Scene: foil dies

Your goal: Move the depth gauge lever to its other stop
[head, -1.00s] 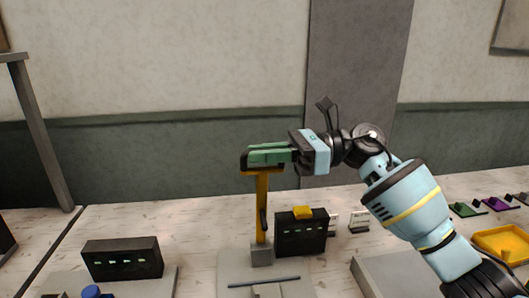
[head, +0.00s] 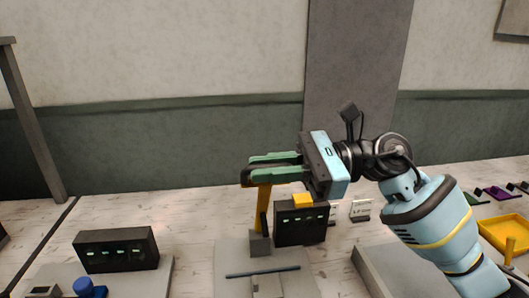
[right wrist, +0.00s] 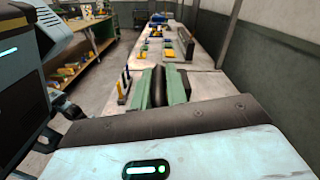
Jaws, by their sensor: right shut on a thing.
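The depth gauge lever (head: 263,208) is a yellow bar rising from a small grey block (head: 260,243) on a light grey plate (head: 228,255). A dark cross handle (head: 246,177) sits at its top. My right gripper (head: 270,168) has its green fingers shut around this handle, with the arm coming in from the right. In the right wrist view, the dark handle (right wrist: 170,80) shows between the green fingers. The bar leans a little, and its upper end is partly hidden by the fingers. My left gripper is not in view.
A black box with lit marks and a yellow top piece (head: 302,201) stands just right of the lever. Another black box (head: 117,249) and a blue knob (head: 90,287) are at left. A yellow tray (head: 505,234) is at far right. A wall stands behind the bench.

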